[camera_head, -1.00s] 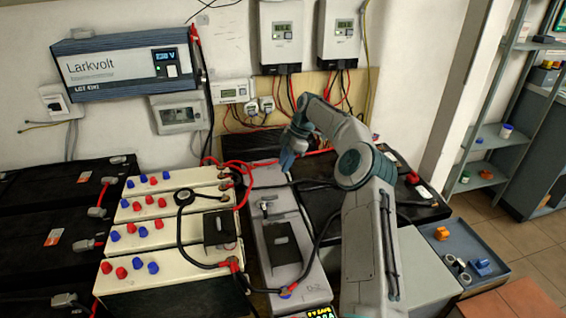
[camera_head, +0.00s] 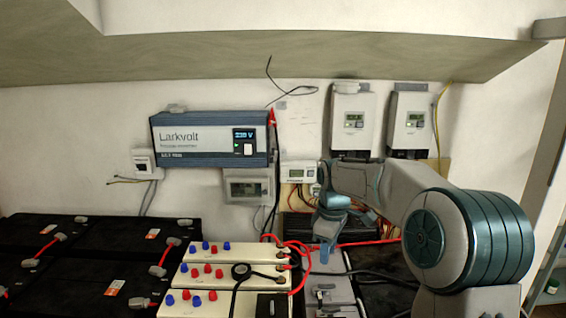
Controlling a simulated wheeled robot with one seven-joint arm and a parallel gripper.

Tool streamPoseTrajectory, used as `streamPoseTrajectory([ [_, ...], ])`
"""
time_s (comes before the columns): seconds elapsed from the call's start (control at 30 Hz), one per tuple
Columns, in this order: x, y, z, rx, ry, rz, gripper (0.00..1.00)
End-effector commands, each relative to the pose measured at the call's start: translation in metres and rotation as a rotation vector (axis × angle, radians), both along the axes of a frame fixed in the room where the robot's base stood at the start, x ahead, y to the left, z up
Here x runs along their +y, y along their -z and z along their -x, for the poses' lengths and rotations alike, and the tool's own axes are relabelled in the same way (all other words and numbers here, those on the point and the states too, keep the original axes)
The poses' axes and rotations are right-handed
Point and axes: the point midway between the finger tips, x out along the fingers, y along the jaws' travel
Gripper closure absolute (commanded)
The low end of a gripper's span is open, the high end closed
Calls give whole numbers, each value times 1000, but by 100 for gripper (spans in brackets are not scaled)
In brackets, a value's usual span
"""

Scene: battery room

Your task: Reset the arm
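My arm comes in from the lower right of the head view, its large grey and teal joint close to the camera. My gripper (camera_head: 325,250) hangs at the arm's far end and points down. It is over the back of the grey battery unit (camera_head: 335,290), to the right of the cream batteries. The fingers are small and seen edge-on, so I cannot tell whether they are open or shut. Nothing is visibly held. I cannot tell whether the fingertips touch the unit or the red cable (camera_head: 300,257) close by.
Cream batteries (camera_head: 215,282) with red and blue caps stand left of my gripper, black batteries (camera_head: 95,275) further left. The Larkvolt inverter (camera_head: 210,138) and two wall controllers (camera_head: 352,120) hang behind. Black cables cross at right. A sloped ceiling (camera_head: 270,45) is overhead.

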Motion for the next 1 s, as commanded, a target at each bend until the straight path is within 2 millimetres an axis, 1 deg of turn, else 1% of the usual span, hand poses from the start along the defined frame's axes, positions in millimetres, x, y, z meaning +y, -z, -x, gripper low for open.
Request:
streamPoseTrajectory([
  [0.03,1,-8,15,-10,41,15,67],
  [0.2,-3,-22,60,-40,203,44,67],
  [0.37,-10,-30,104,-73,367,49,67],
  [0.5,-17,-33,144,-104,515,38,67],
  [0.67,-26,-32,190,-137,687,5,67],
  [0.8,-32,-25,230,-158,836,-41,67],
  [0.9,-35,-19,253,-167,930,-77,67],
  [1.0,-37,-12,271,-171,1001,-109,67],
])
